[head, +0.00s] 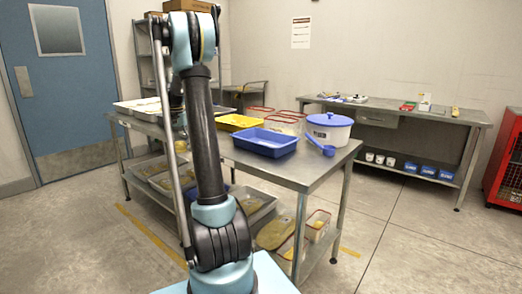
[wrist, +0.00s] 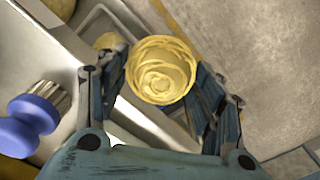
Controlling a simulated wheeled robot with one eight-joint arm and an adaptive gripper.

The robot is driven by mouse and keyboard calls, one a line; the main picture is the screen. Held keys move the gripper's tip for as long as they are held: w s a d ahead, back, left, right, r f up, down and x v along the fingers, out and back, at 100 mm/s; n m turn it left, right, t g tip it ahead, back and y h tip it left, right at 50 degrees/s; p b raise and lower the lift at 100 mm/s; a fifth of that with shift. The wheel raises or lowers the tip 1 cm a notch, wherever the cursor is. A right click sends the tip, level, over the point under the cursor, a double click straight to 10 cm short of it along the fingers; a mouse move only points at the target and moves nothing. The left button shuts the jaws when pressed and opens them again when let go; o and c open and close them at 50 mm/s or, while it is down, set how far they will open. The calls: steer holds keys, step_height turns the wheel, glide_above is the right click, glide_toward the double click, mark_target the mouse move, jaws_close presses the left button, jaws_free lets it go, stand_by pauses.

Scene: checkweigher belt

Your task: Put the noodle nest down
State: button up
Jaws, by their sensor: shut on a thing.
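The noodle nest (wrist: 160,72) is a round, pale yellow coil of strands. In the wrist view it sits between the two fingers of my gripper (wrist: 158,80), which is shut on it. The nest is held above a lower level, over the edge of a grey metal surface and a shallow tray (wrist: 98,20). In the head view my arm hides most of the gripper, beside the left side of the steel table (head: 310,172).
A blue-handled brush (wrist: 35,120) lies left in the wrist view; bare floor (wrist: 265,50) is at right. On the table are a blue tray (head: 265,142), a yellow tray (head: 235,121), a lidded white pot (head: 329,130) and several pale trays (head: 130,106). Bins fill the lower shelf.

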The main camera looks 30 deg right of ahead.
steer(key=r, duration=0.1)
steer(key=s+d+r+m, duration=0.1)
steer(key=r, duration=0.1)
steer(key=s+d+r+m, duration=0.1)
steer(key=r, duration=0.1)
steer(key=shift+s+r, duration=0.2)
steer(key=shift+s, duration=0.05)
steer(key=s+d+r+m, duration=0.2)
steer(key=s+d, duration=0.1)
steer(key=d, duration=0.4)
steer(key=s+d+r+m, duration=0.2)
steer(key=s+d+m, duration=0.1)
steer(key=d, duration=0.5)
steer(key=s+d+r+m, duration=0.2)
steer(key=s+d+m, duration=0.1)
steer(key=d, duration=0.4)
steer(key=shift+s+d, duration=0.4)
steer(key=shift+s, duration=0.35)
steer(key=s+d+r+m, duration=0.2)
steer(key=s+d+m, duration=0.3)
steer(key=s+d, duration=0.75)
steer(key=shift+w+d+f, duration=0.1)
steer(key=shift+d+f, duration=0.05)
steer(key=shift+f, duration=1.5)
steer(key=shift+w+d+f, duration=0.1)
steer(key=shift+d+f, duration=0.05)
steer(key=shift+f, duration=1.45)
steer(key=shift+w+d+f, duration=0.1)
steer(key=shift+d+f, duration=0.05)
steer(key=shift+f, duration=1.5)
